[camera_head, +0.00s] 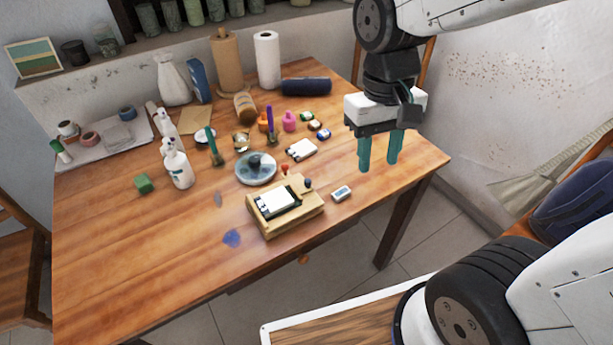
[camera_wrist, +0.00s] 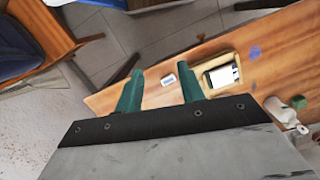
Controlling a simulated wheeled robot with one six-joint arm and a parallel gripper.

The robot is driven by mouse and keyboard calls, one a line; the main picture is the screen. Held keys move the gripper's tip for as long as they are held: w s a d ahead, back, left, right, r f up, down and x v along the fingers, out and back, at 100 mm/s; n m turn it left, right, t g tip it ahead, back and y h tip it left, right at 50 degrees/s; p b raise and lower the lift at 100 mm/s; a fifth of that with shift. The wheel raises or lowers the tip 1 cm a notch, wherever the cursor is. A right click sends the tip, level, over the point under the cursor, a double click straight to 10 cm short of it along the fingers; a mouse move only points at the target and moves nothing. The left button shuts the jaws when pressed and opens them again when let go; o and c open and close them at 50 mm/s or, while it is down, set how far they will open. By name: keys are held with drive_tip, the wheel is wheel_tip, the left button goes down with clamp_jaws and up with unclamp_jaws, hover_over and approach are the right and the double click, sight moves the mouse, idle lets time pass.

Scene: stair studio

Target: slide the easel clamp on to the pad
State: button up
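A small wooden table easel (camera_head: 300,222) lies near the front edge of the table with a white pad (camera_head: 277,201) on it. A dark clip-like strip, possibly the clamp, runs along the pad's left side; a red knob (camera_head: 285,168) and a dark blue knob (camera_head: 308,183) stand at the easel's back and right. In the wrist view the easel (camera_wrist: 229,57) and pad (camera_wrist: 220,76) are right of my fingers. My gripper (camera_head: 379,164) has teal fingers apart with nothing between them, above and to the right of the easel; its fingers also show in the wrist view (camera_wrist: 158,72).
A small white-and-blue block (camera_head: 342,193) lies right of the easel. A grey round palette (camera_head: 256,170), a white card-like object (camera_head: 301,150), jars and bottles stand behind it. The table's front left is mostly clear. A chair with a blue cushion (camera_head: 580,215) is at right.

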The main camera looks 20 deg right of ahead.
sight(308, 180)
drive_tip(key=w+a+f+m, duration=0.2)
drive_tip(key=w+f, duration=0.1)
drive_tip(key=w, duration=0.1)
drive_tip(key=w+a+f+m+t, duration=0.1)
drive_tip(key=w+a+f, duration=0.2)
drive_tip(key=w+f, duration=0.1)
drive_tip(key=w+a+f+m, duration=0.2)
drive_tip(key=w+a+f, duration=0.1)
drive_tip(key=w, duration=0.3)
drive_tip(key=shift+w+f+m, duration=0.15)
drive_tip(key=shift+f+m, duration=0.15)
drive_tip(key=shift+f, duration=0.35)
drive_tip(key=shift+w+m+t, duration=0.1)
drive_tip(key=shift+m+t, duration=0.2)
wheel_tip(308, 180, down, 8)
drive_tip(key=shift+r, duration=0.1)
